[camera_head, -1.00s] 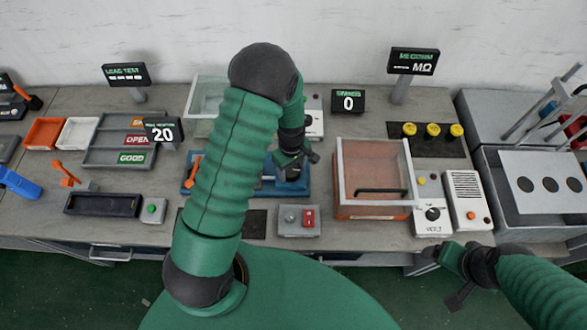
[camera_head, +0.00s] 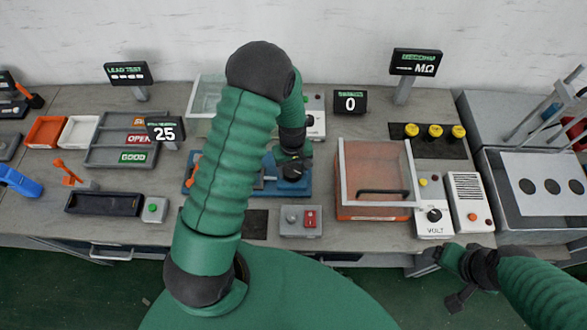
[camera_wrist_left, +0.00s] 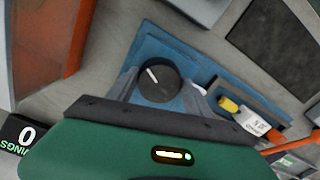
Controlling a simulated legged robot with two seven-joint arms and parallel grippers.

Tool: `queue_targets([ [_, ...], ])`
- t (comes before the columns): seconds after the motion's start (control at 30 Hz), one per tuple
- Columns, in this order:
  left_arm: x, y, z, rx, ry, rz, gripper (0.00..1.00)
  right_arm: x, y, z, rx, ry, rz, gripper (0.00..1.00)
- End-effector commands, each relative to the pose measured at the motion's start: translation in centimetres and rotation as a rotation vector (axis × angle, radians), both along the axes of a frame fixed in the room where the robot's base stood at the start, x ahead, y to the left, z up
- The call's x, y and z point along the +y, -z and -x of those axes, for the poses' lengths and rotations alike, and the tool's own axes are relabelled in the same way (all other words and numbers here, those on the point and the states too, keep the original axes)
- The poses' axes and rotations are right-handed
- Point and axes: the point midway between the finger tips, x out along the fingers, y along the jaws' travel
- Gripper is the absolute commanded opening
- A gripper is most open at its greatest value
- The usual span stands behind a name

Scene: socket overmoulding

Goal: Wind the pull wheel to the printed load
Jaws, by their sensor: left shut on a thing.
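My left gripper (camera_head: 292,166) is over the blue pull fixture (camera_head: 304,188), behind my arm in the head view. In the left wrist view, its grey fingers stand on both sides of the black pull wheel (camera_wrist_left: 158,81), shut on it. The wheel has a white pointer line on top. The display (camera_head: 165,130) beside the arm reads 25. A white tag (camera_wrist_left: 251,120) with small print and a yellow part (camera_wrist_left: 229,104) show on the fixture; the print is too small to read surely. My right gripper (camera_head: 443,278) is open and empty by the bench front.
A clear-lidded orange box (camera_head: 372,212) stands right of the fixture. A small grey box with a red switch (camera_head: 309,219) is in front of it. Grey sorting trays (camera_head: 105,154) lie left of my arm. Another display (camera_head: 350,101) behind reads 0.

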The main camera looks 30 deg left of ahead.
Motion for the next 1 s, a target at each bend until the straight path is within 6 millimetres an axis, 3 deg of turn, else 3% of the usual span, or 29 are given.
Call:
queue_targets([
  [0.1, 0.5, -0.2, -0.6, -0.017, -0.004, -0.008, 0.19, 0.0, 0.0, 0.0, 0.000, 0.000, 0.000, 0.81],
  [0.13, 0.5, -0.2, -0.6, -0.017, -0.004, -0.008, 0.61, 0.0, 0.0, 0.0, 0.000, 0.000, 0.000, 0.81],
  [0.3, 0.3, -0.1, -0.4, -0.012, -0.003, -0.006, 0.81, 0.0, 0.0, 0.0, 0.000, 0.000, 0.000, 0.81],
  [0.67, 0.0, -0.7, -0.2, -0.008, -0.001, -0.005, 0.81, 0.0, 0.1, 0.0, 0.000, 0.000, 0.000, 0.81],
  [0.77, 0.0, -2.4, -0.3, -0.010, -0.001, -0.004, 0.81, 0.0, 0.2, 0.0, 0.000, 0.000, 0.000, 0.81],
  [1.0, 0.1, -9.3, -0.4, -0.013, 0.000, -0.003, 0.81, 0.0, 0.8, 0.0, 0.000, 0.000, 0.000, 0.81],
])
